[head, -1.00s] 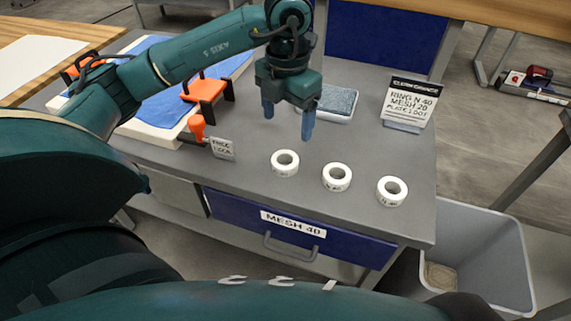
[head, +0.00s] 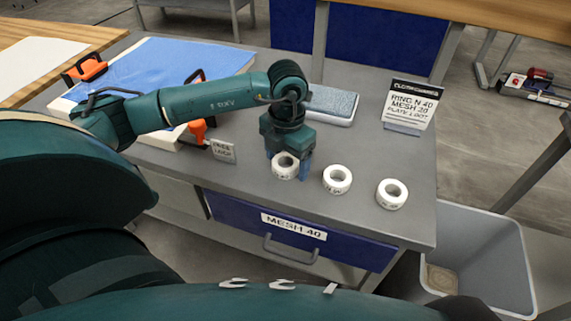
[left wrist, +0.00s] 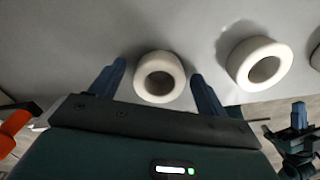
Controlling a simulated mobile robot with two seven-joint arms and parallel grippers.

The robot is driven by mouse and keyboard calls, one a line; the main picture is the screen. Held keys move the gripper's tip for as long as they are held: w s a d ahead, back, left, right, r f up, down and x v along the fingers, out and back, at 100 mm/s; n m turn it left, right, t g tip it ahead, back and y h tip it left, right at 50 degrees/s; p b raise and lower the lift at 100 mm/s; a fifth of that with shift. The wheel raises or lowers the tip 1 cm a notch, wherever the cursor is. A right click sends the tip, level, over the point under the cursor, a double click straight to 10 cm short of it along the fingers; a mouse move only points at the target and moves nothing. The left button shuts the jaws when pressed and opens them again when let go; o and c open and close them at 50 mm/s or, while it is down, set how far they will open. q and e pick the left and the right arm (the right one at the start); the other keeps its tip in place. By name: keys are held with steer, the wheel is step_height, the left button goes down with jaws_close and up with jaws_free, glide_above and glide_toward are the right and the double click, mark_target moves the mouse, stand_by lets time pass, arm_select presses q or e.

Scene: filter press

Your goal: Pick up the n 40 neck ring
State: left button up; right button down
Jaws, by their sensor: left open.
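Three white neck rings lie flat in a row on the grey table. The left ring (head: 285,174) is also in the left wrist view (left wrist: 160,58). The middle ring (head: 337,186) and the right ring (head: 391,201) stand apart from it. Marks on the rings are too small to read, so I cannot tell which is N 40. My left gripper (head: 287,166) is open, low at the left ring. In the left wrist view its blue fingers stand either side of that ring, with gaps. What looks like my right gripper (left wrist: 299,116) shows at the right edge; its opening is unclear.
A grey pad (head: 335,103) lies behind my gripper. A blue cloth (head: 190,62) on a board with orange clamps is at left. A grey bin (head: 490,245) stands below at right.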

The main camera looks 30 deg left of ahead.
arm_select(q)
steer(key=c, duration=1.1)
steer(key=shift+o, duration=0.2)
steer(key=shift+r, duration=0.15)
